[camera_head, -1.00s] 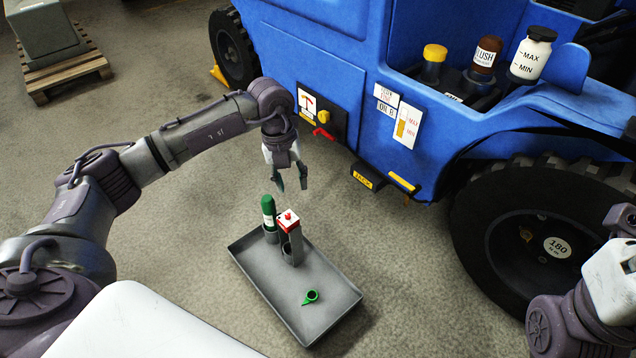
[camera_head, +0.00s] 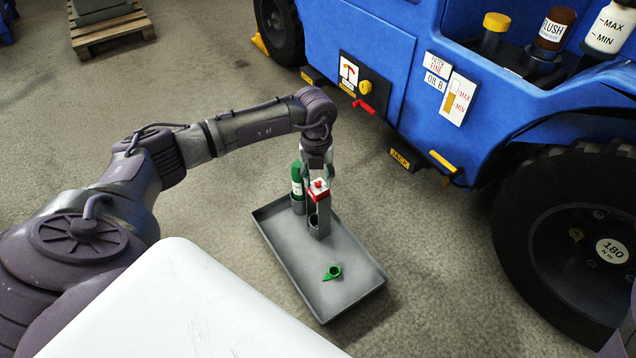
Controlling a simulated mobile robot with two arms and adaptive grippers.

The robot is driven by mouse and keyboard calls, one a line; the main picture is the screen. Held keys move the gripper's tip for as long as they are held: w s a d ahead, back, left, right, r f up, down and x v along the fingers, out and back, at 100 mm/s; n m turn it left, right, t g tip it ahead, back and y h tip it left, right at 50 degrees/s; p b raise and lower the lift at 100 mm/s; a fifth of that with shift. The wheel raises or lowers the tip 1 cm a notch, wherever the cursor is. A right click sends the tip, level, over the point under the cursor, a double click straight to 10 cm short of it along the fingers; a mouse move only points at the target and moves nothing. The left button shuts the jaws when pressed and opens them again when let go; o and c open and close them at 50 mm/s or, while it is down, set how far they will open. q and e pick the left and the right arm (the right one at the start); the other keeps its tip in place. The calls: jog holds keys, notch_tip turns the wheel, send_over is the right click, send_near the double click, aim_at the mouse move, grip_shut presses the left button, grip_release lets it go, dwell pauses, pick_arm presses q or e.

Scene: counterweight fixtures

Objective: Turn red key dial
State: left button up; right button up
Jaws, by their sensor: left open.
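The red key dial (camera_head: 364,106) sticks out of the dark panel (camera_head: 352,88) on the blue vehicle's side, below a yellow knob (camera_head: 365,87). My left gripper (camera_head: 318,178) points down, open, over a grey tray on the floor. Its fingers are close around or just above a red-and-white topped item (camera_head: 319,190) in a grey holder; I cannot tell whether they touch it. The gripper is well away from the dial, below and left of it in the picture. My right gripper is not in view.
The grey tray (camera_head: 357,290) also holds a green bottle (camera_head: 297,180) in a holder and a green ring-shaped piece (camera_head: 333,272). The blue vehicle (camera_head: 400,50) has a large wheel (camera_head: 560,235) at right. A pallet (camera_head: 115,35) stands back left. Floor between tray and vehicle is clear.

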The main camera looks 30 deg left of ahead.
pick_arm(q)
jog(key=shift+f, duration=0.15)
grip_shut()
